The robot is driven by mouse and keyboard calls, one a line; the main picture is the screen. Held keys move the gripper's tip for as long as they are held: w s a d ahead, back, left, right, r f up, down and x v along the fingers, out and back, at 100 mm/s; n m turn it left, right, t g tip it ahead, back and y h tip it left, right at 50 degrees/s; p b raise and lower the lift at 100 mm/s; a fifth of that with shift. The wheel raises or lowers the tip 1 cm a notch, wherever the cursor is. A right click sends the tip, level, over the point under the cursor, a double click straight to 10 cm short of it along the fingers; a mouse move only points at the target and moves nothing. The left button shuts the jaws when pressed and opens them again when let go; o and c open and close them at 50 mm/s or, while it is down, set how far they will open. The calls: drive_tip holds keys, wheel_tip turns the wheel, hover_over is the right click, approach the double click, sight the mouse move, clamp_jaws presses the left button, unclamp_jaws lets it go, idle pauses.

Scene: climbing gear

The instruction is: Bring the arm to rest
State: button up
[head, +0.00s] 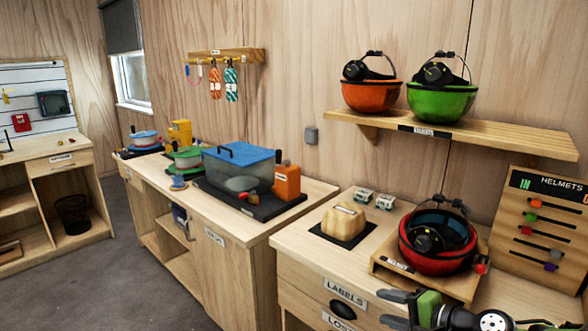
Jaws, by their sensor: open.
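My gripper (388,309) shows at the bottom right in the head view, low in front of the labelled drawers of the near counter. Its two dark fingers point left and stand apart, with nothing visible between them. Green and grey parts of my arm run behind it to the right and are cut off by the frame's lower edge. A red helmet (438,262) lies upturned on a wooden stand (392,265) labelled "HELMET", above and behind my gripper. The gripper appears apart from it.
The near counter (300,240) also holds a tan block (343,218) on a black mat and a slotted "HELMETS" board (540,225). Orange (370,95) and green (440,101) helmets sit on the wall shelf (490,135). A blue-lidded bin (240,168) stands on the further counter. Grey floor (110,280) is open at left.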

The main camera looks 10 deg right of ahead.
drive_tip(key=s+a+r+n+g+h+p, duration=0.3)
drive_tip(key=s+a+r+n+g+h, duration=0.15)
drive_tip(key=s+a+n, duration=0.5)
drive_tip(key=s+a+r+n+h+p, duration=0.1)
drive_tip(key=s+r, duration=0.3)
drive_tip(key=s, duration=0.4)
drive_tip(key=s+a+r+n+h+p, duration=0.1)
drive_tip(key=s+r+n+h+p, duration=0.1)
drive_tip(key=s+r, duration=0.3)
drive_tip(key=s, duration=0.3)
drive_tip(key=shift+a+g, duration=0.35)
drive_tip(key=shift+s, duration=0.1)
